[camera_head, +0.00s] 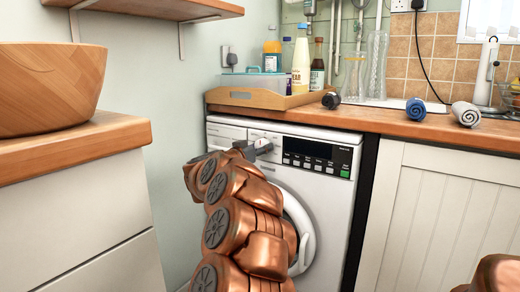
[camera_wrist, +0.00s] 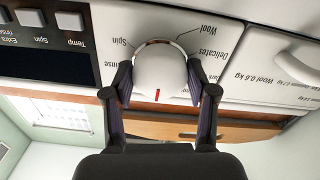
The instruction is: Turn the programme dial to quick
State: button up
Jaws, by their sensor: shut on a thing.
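The white washing machine (camera_head: 330,190) stands under the worktop, with its programme dial (camera_head: 263,145) on the front panel. In the wrist view, which is upside down, the round white dial (camera_wrist: 160,68) shows a red mark on its rim, pointing to the picture's bottom. My gripper (camera_wrist: 163,82) has one finger on each side of the dial and is shut on it. "Wool", "Delicates", "Spin" and "Rinse" are readable around the dial. I cannot see the word "quick"; labels near the fingers are partly covered. In the head view my gripper (camera_head: 250,150) is partly hidden by my arm.
A black display panel (camera_head: 318,156) with buttons is right of the dial. The detergent drawer (camera_wrist: 265,72) is on its other side. The wooden worktop (camera_head: 420,122) overhangs the machine and holds a tray (camera_head: 245,99) with bottles. A wooden counter (camera_head: 80,148) with a bowl stands at left.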

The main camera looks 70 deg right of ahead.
jog(key=shift+m+p, duration=1.9)
jog(key=shift+m, duration=1.9)
jog(key=shift+f, duration=0.1)
jog(key=o, duration=1.2)
jog(key=shift+c, duration=0.2)
jog(key=shift+a, duration=0.1)
